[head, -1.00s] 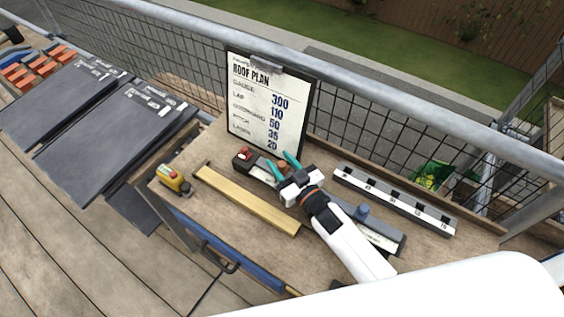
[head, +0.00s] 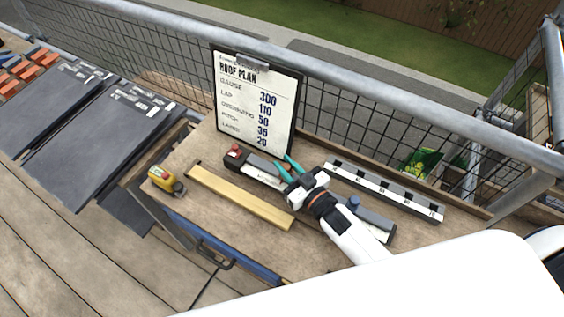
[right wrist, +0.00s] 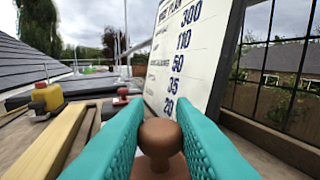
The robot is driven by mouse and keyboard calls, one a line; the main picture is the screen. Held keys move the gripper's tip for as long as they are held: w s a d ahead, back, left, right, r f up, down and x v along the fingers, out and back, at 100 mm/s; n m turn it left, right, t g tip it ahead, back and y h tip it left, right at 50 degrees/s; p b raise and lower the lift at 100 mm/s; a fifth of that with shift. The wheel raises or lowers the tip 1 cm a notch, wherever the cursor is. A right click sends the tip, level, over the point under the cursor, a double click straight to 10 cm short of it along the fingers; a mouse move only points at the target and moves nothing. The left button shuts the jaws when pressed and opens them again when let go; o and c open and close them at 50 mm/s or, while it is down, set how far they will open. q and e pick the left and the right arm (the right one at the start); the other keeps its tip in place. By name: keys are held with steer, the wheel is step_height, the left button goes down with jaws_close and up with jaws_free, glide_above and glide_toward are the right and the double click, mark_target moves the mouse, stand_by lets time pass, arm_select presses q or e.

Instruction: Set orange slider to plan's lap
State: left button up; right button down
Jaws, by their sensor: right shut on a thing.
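The roof plan (head: 255,100) stands on a clipboard at the back of the bench and reads lap 110. It also shows in the right wrist view (right wrist: 185,60). A long dark gauge with a pale scale (head: 266,179) lies in front of it, with a red knob (head: 234,150) at its left end and a blue knob (head: 353,202) towards its right. My right gripper (head: 287,166) is over the gauge between these knobs, its teal fingers shut on a brownish-orange knob (right wrist: 160,135), which I take as the orange slider. The slider's reading is hidden. My left gripper is out of view.
A wooden batten (head: 240,196) lies in front of the gauge. A yellow tape measure (head: 166,181) sits at the bench's left. A black-and-white marked strip (head: 385,190) lies behind the gauge. Mesh railing runs behind the bench; dark slates (head: 100,140) are stacked left.

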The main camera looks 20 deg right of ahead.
steer(key=c, duration=1.2)
jaws_free()
steer(key=shift+s+d, duration=0.1)
steer(key=shift+d, duration=0.05)
steer(key=shift+c, duration=0.2)
steer(key=b+v, duration=0.1)
steer(key=v, duration=0.6)
steer(key=shift+s+d, duration=0.1)
steer(key=shift+s, duration=0.15)
steer(key=shift+f, duration=0.1)
